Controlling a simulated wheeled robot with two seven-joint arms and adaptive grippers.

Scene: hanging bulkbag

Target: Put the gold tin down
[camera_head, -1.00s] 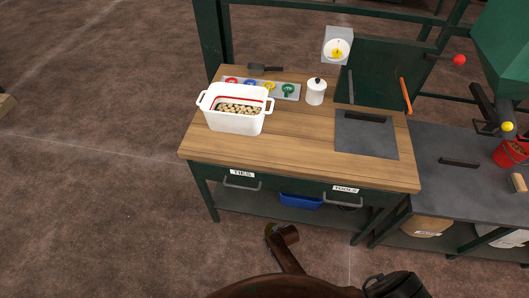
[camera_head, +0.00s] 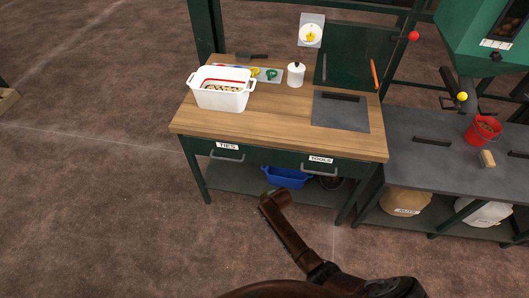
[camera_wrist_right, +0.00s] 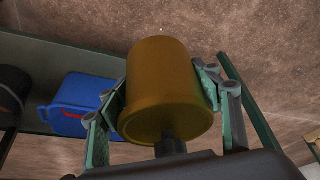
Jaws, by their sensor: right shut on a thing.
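The gold tin (camera_wrist_right: 165,90) is a plain cylinder, held between the two fingers of my right gripper (camera_wrist_right: 160,100) in the right wrist view. The fingers press on its opposite sides. In the head view my brown arm reaches in from the bottom, ending in front of the bench's lower shelf. There the gripper and tin are hidden or too small to make out clearly. My left gripper is not in view.
The wooden bench (camera_head: 270,125) holds a white tub (camera_head: 222,100), a lidded white canister (camera_head: 295,80) and a dark plate (camera_head: 340,112). A blue bin (camera_head: 287,178) sits on the lower shelf (camera_head: 235,180). Bare floor lies left.

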